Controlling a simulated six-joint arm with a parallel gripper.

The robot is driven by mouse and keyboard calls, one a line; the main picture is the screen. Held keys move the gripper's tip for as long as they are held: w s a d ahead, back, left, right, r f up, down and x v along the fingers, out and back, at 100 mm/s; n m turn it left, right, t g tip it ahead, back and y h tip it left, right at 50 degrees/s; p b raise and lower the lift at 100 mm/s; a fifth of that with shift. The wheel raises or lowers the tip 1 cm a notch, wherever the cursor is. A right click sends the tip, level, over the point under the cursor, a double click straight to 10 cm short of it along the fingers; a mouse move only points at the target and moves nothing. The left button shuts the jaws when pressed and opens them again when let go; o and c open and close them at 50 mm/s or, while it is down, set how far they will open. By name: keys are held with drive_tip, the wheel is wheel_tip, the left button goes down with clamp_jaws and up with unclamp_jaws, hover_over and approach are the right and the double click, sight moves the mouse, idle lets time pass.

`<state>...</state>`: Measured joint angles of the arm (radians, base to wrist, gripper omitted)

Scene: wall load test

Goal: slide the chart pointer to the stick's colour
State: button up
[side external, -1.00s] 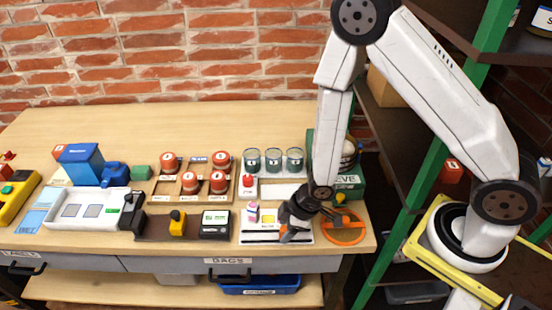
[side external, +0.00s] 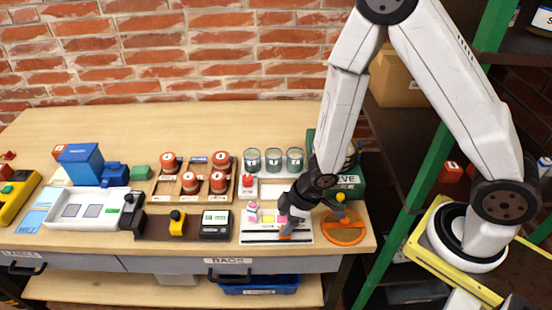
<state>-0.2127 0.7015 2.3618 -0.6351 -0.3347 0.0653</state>
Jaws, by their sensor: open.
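The chart (side external: 248,238) is a white board near the bench's front edge, with a dark line along its lower part. A yellow patch (side external: 268,218) and a pinkish patch show on it, beside my gripper. My gripper (side external: 288,230) is open, low over the chart's right part, and hides some of it. A small orange piece shows at its tips; I cannot tell whether this is the pointer or part of a finger. I cannot make out the stick. Whether my gripper touches anything is unclear.
An orange ring (side external: 343,227) lies right of the chart. A dark device (side external: 215,224) stands to its left. The back of the bench is clear.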

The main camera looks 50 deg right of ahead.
drive_tip(key=shift+r, duration=1.75)
drive_tip(key=shift+d, duration=0.1)
drive_tip(key=shift+w+d+r, duration=0.1)
drive_tip(key=shift+d+r, duration=0.1)
drive_tip(key=shift+r, duration=0.05)
drive_tip(key=s+d+r+m+h, duration=0.3)
drive_tip(key=s+d+r+m, duration=0.1)
drive_tip(key=d+r+m, duration=0.5)
drive_tip(key=shift+s+d+r+g, duration=0.4)
drive_tip(key=shift+d+r, duration=0.1)
drive_tip(key=shift+r, duration=0.65)
